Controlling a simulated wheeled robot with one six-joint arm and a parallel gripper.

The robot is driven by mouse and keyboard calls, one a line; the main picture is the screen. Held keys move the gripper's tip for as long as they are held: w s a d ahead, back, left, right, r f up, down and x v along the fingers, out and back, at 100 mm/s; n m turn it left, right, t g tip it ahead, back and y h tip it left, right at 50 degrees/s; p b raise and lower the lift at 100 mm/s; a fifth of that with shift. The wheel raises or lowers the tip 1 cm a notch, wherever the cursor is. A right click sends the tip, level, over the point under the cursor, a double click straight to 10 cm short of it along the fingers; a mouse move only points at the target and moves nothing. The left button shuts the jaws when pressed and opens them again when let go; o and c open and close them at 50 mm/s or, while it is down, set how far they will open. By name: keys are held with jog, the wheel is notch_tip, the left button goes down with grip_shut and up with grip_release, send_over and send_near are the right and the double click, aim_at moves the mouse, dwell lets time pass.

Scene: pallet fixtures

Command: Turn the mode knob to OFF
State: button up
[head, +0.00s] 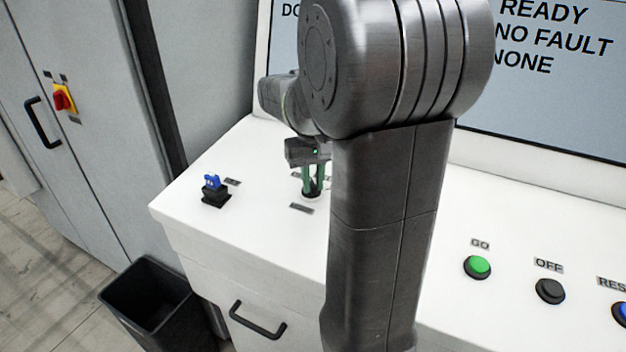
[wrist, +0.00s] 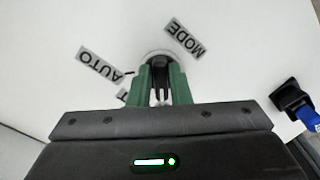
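The mode knob (head: 312,196) is a small dark knob on the white console top, mostly hidden by my fingers. In the wrist view its pale round base (wrist: 158,54) shows beyond the fingertips. The MODE label (wrist: 185,40) and AUTO label (wrist: 101,63) lie around it. Another label is mostly covered by my gripper, so its word cannot be read. My gripper (head: 313,185) points down over the knob. Its green fingers (wrist: 161,75) stand close together, one on each side of the knob's dark grip, and look closed on it. The knob's pointing direction is hidden.
A blue switch on a black base (head: 214,193) stands left of the knob. A green GO button (head: 478,266), a black OFF button (head: 550,290) and a blue button (head: 621,312) are to the right. A screen (head: 540,95) rises behind; a black bin (head: 150,300) stands left.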

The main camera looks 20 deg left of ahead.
aim_at(313, 185)
jog(key=o, duration=0.3)
notch_tip(313, 185, up, 14)
jog(key=shift+f, duration=0.1)
dwell(0.4)
dwell(0.3)
notch_tip(313, 185, down, 14)
dwell(0.6)
